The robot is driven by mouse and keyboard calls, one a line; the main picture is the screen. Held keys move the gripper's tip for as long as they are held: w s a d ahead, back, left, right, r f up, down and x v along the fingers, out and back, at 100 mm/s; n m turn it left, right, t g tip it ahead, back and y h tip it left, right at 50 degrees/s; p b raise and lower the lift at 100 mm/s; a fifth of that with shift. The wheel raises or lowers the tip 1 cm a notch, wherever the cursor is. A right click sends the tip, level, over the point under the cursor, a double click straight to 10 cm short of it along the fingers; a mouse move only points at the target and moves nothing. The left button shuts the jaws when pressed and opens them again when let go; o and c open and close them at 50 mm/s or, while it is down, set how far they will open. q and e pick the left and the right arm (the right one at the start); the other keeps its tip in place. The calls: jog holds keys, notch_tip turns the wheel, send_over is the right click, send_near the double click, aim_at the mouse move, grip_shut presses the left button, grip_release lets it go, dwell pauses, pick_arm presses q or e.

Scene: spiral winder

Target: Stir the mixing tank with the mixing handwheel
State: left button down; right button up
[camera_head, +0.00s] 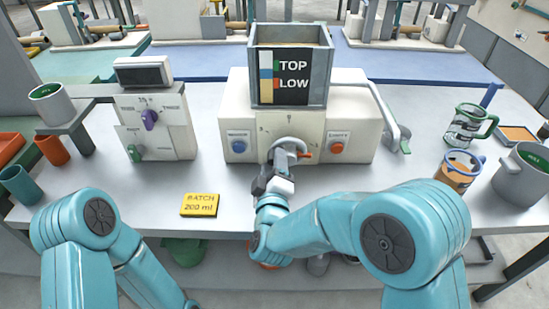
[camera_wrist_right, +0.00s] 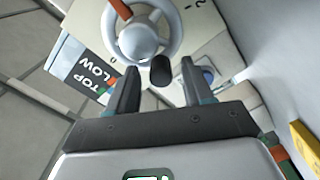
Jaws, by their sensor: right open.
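The mixing tank (camera_head: 326,66) is a grey open-topped box with a TOP/LOW gauge plate on its front. It sits on a pale machine body (camera_head: 352,112). The mixing handwheel (camera_head: 290,142) is a grey wheel on the machine's front, partly hidden by my right gripper (camera_head: 284,166). In the right wrist view the handwheel (camera_wrist_right: 122,46) shows its spokes, a rounded hub and a dark knob (camera_wrist_right: 160,72) at its rim. My right gripper (camera_wrist_right: 160,80) is open, with the knob showing between its fingertips; I cannot tell whether they touch it. My left gripper is out of view.
A blue button (camera_head: 238,146) and a red button (camera_head: 337,148) flank the handwheel. A crank lever (camera_head: 392,125) is on the machine's right side. A yellow BATCH 200 ml sign (camera_head: 199,204) lies in front. A control box (camera_head: 165,135) stands left; jugs (camera_head: 463,125) and a pot (camera_head: 522,180) stand right.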

jog(key=shift+w, duration=0.3)
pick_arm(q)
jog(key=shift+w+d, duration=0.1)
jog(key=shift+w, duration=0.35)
pick_arm(e)
jog(key=shift+s, duration=0.1)
grip_shut()
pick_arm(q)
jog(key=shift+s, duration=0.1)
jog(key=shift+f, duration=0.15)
